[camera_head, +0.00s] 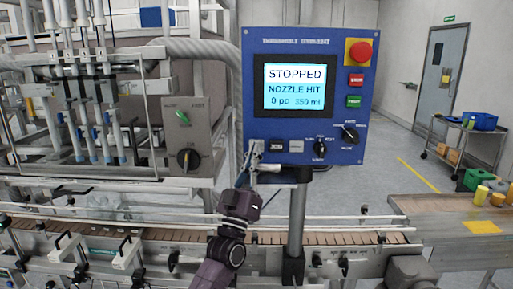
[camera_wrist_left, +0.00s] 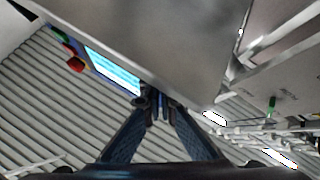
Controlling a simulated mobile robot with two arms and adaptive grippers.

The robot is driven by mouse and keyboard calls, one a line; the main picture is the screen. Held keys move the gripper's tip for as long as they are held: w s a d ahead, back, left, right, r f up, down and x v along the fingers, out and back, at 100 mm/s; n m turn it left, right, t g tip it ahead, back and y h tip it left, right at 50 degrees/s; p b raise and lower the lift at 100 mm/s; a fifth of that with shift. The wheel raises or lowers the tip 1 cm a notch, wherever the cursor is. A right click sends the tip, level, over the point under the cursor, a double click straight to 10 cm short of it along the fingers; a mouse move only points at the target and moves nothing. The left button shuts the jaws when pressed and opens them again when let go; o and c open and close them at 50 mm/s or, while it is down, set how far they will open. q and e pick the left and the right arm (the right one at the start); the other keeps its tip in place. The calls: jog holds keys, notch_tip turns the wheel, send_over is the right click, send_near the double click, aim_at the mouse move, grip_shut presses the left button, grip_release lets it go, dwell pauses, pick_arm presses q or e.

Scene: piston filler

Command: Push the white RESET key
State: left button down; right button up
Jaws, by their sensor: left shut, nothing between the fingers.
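The blue control panel (camera_head: 255,100) stands on a post. Its screen (camera_head: 294,88) reads STOPPED, NOZZLE HIT, 0 pc 850 ml. Low on the panel, a pale whitish key (camera_head: 296,146) sits just right of a black key (camera_head: 276,145); their labels are too small to read. My left gripper (camera_head: 257,150) is shut and empty at the panel's lower left corner, left of both keys. In the left wrist view its closed fingers (camera_wrist_left: 158,100) point toward a large grey surface, with the screen (camera_wrist_left: 112,70) to their left. The keys are not discernible there. My right gripper is not in view.
A red stop button (camera_head: 359,52), red key (camera_head: 356,80), green key (camera_head: 354,101) and black knobs (camera_head: 320,148) share the panel. A grey box with a knob (camera_head: 189,159) and filler nozzles (camera_head: 85,130) stand left. The conveyor (camera_head: 330,238) runs below.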

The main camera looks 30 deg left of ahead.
pick_arm(q)
jog(key=shift+w+a, duration=0.15)
jog(key=shift+w, duration=0.1)
jog(key=shift+s, duration=0.15)
dwell(0.5)
jog(key=shift+s+d, duration=0.45)
jog(key=shift+s, duration=0.15)
jog(key=shift+p, duration=0.3)
jog(key=shift+s+d+p, duration=0.25)
jog(key=shift+s+p, duration=0.1)
jog(key=s+d, duration=0.1)
jog(key=s+d+p, duration=0.1)
jog(key=s, duration=0.1)
jog(key=shift+s, duration=0.25)
